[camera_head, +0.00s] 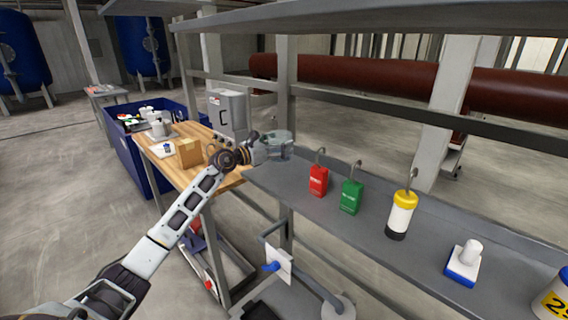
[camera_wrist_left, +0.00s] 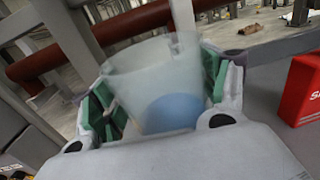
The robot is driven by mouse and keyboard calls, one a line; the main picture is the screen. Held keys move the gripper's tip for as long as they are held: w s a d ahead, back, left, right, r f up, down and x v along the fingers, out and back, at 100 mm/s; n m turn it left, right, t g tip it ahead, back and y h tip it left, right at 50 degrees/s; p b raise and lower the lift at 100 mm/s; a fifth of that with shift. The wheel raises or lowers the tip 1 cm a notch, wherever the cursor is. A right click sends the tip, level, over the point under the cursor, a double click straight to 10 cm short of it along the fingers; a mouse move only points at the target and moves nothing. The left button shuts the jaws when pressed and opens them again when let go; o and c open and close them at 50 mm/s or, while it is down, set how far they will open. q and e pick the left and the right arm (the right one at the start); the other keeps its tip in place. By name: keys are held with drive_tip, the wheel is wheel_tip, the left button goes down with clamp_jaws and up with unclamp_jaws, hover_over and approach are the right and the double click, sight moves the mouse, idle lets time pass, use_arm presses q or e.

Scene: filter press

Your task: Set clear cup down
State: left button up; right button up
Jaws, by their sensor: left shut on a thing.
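My left gripper (camera_head: 272,148) is at the left end of the grey metal shelf (camera_head: 340,222), at the far end of my outstretched left arm. In the left wrist view the left gripper (camera_wrist_left: 160,105) is shut around a clear cup (camera_wrist_left: 155,75), with green finger pads on either side. The cup is translucent, and something blue shows in or through its lower part. In the head view the clear cup (camera_head: 281,139) is small and partly hidden by the gripper. I cannot tell whether its base touches the shelf. My right gripper is not in view.
A red canister (camera_head: 318,181), a green canister (camera_head: 351,197), a yellow-topped white bottle (camera_head: 401,216) and a white-and-blue block (camera_head: 463,264) stand along the shelf. A wooden table (camera_head: 165,162) with a cardboard box (camera_head: 189,153) is to the left. An upper shelf (camera_head: 400,17) overhangs.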

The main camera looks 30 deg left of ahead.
sight(279, 160)
use_arm(q)
wheel_tip(279, 160, down, 2)
drive_tip(key=shift+f, duration=0.5)
drive_tip(key=shift+f+b, duration=0.4)
drive_tip(key=shift+f, duration=1.4)
drive_tip(key=o, duration=0.8)
drive_tip(key=shift+c, duration=0.2)
drive_tip(key=shift+o, duration=1.3)
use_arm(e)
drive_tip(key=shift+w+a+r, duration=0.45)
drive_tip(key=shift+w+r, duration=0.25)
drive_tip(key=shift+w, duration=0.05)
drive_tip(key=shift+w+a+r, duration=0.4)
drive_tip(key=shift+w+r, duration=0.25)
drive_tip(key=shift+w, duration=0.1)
